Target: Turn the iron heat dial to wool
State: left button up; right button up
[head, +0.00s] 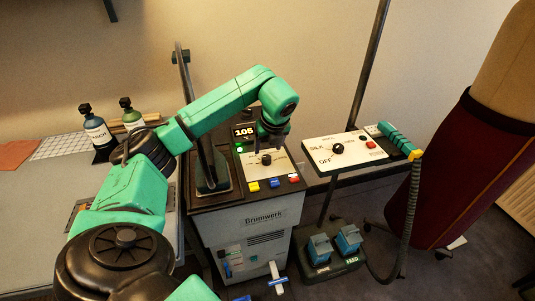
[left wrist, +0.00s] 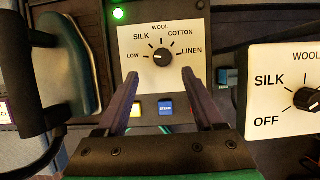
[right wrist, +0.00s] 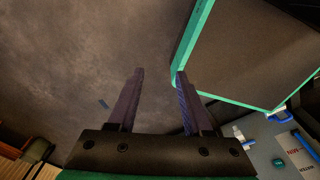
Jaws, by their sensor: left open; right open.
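The heat dial (left wrist: 163,58) is a black knob on a white panel (left wrist: 182,84), marked LOW, SILK, WOOL, COTTON and LINEN, on the grey station (head: 250,240). Its pale mark seems to point left, toward LOW. WOOL is at the top. In the head view the dial (head: 266,160) shows just below my left gripper (head: 272,138). In the left wrist view my left gripper (left wrist: 161,74) is open, its fingertips either side of the dial and slightly below it in the picture; contact cannot be told. My right gripper (right wrist: 158,73) is open and empty, away from the dial.
A second panel (head: 320,147) with another black dial (head: 338,148), marked OFF and SILK, stands to the right. A teal handpiece (head: 395,138) with a hose lies there. Yellow, blue (head: 274,183) and red buttons sit below the heat dial. An iron (left wrist: 72,62) stands left.

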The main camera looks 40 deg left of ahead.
aim_at(267, 157)
pick_arm(q)
jog(key=x, duration=0.4)
jog(key=p+x, duration=0.1)
jog(key=x, duration=0.1)
jog(key=shift+w+f, duration=0.25)
jog(key=shift+w, duration=0.1)
jog(key=shift+a+f, duration=0.15)
jog(key=shift+f, duration=0.35)
pick_arm(e)
jog(key=shift+w+a+r, duration=0.1)
jog(key=shift+w+r, duration=0.55)
jog(key=shift+w, duration=0.3)
pick_arm(q)
grip_shut()
pick_arm(e)
jog(key=shift+s, duration=0.1)
